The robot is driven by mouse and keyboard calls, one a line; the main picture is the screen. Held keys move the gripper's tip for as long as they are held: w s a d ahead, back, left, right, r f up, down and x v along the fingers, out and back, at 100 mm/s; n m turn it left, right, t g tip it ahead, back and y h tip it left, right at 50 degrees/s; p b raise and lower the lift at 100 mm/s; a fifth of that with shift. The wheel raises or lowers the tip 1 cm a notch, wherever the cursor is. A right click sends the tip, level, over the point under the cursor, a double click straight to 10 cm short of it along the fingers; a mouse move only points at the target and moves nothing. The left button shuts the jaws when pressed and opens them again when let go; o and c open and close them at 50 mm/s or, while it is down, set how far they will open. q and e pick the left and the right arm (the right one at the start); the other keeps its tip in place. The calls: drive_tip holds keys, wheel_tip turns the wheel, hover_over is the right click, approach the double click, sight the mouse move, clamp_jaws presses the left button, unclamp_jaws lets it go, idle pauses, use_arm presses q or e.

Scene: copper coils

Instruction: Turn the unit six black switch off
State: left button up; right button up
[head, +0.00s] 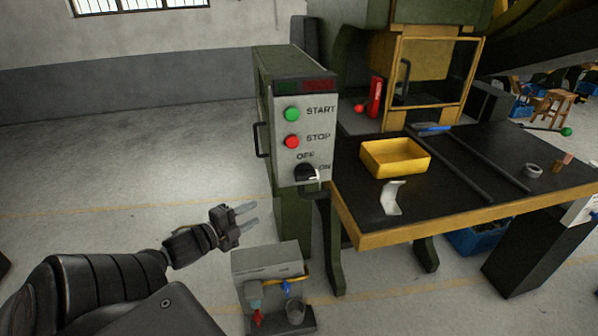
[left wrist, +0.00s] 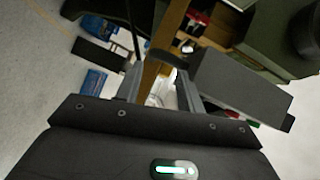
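The black rotary switch (head: 306,172) sits low on the grey front panel of the control box (head: 316,125), with OFF printed above it and ON to its right. Its light pointer mark faces right, toward ON. My left gripper (head: 248,214) is left of and below the switch, apart from it, with its two fingers parted and nothing between them. In the left wrist view the two fingers (left wrist: 158,88) also stand apart; the switch cannot be made out there. My right gripper is not in view.
A green START button (head: 292,114) and a red STOP button (head: 292,142) are above the switch. A black-topped table (head: 460,205) with a yellow tray (head: 395,172) stands right. A grey dispenser-like unit (head: 266,262) is below my left gripper. The floor left of the box is clear.

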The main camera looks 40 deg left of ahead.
sight(298, 180)
use_arm(q)
drive_tip(key=d+r+m+t+h, duration=0.1)
drive_tip(key=d+r+m+h, duration=0.5)
drive_tip(key=r, duration=0.5)
drive_tip(key=w+d+p, duration=0.1)
drive_tip(key=w, duration=0.1)
drive_tip(key=w+n+y+p, duration=0.1)
drive_tip(key=w, duration=0.2)
drive_tip(key=w+d+y+p, duration=0.1)
drive_tip(key=w, duration=0.2)
drive_tip(key=shift+w+d+r+n, duration=0.2)
drive_tip(key=shift+d+r+n, duration=0.05)
drive_tip(key=shift+d+n, duration=0.05)
drive_tip(key=shift+p+x, duration=0.3)
drive_tip(key=shift+x, duration=0.5)
drive_tip(key=shift+f, duration=0.15)
